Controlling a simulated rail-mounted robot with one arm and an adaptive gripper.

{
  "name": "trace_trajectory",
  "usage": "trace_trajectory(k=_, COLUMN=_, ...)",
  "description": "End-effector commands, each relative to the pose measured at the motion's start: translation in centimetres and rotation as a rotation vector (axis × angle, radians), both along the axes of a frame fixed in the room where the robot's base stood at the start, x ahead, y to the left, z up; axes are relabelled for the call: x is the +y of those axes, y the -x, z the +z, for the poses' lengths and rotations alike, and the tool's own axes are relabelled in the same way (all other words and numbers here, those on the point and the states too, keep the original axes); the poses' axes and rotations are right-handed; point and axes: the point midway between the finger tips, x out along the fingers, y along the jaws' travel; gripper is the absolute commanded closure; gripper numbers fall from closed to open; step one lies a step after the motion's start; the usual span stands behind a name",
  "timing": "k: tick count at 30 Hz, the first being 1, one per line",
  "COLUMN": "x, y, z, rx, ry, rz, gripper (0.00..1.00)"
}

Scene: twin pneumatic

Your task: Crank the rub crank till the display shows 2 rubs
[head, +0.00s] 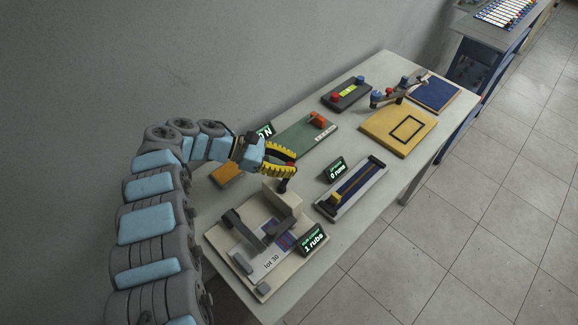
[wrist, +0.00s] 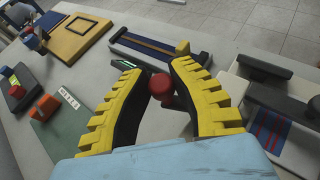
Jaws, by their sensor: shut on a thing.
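The rub device is a pale base (head: 222,240) on the near part of the table, with a dark arm (head: 247,232) over a striped patch and a "lot 30" label. Its display (head: 313,240) reads "1 rubs". The crank has a round red knob (wrist: 162,87), seen in the wrist view between my gripper's two yellow ribbed fingers. My gripper (head: 292,168) reaches in from the left and is shut on this knob, above the pale block (head: 283,200) at the back of the device. The fingers hide much of the knob in the head view.
A slider track (head: 352,190) with a "0 runs" display (head: 337,169) stands to the right. A green board (head: 305,135), a yellow board (head: 385,130), a dark box (head: 346,94) and a blue pad (head: 434,96) lie farther back. Bare table separates them.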

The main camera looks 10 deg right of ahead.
Motion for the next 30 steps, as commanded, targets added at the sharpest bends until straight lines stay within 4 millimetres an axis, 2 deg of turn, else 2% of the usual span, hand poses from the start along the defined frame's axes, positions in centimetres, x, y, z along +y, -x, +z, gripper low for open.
trace_trajectory(k=30, x=-0.43, y=0.3, z=-0.12, rx=0.0, ry=-0.002, rz=-0.104, gripper=1.0)
